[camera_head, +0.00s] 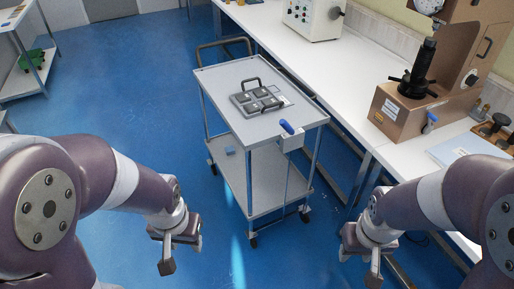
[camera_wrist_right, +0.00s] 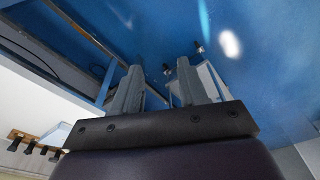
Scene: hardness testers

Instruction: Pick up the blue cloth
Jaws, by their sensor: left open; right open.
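A small blue patch (camera_head: 230,150), which may be the blue cloth, lies at the left side of the lower shelf of the grey cart (camera_head: 228,76); it is too small to tell for sure. My left gripper (camera_head: 178,252) is open and empty, low in front of the cart and to its left, apart from it. My right gripper (camera_head: 360,256) is open and empty, to the right of the cart's near end. In the right wrist view its two fingers (camera_wrist_right: 158,88) stand apart with nothing between them.
A long white bench (camera_head: 335,80) with a brown tester (camera_head: 400,112) runs along the right. Blue floor is clear left of the cart.

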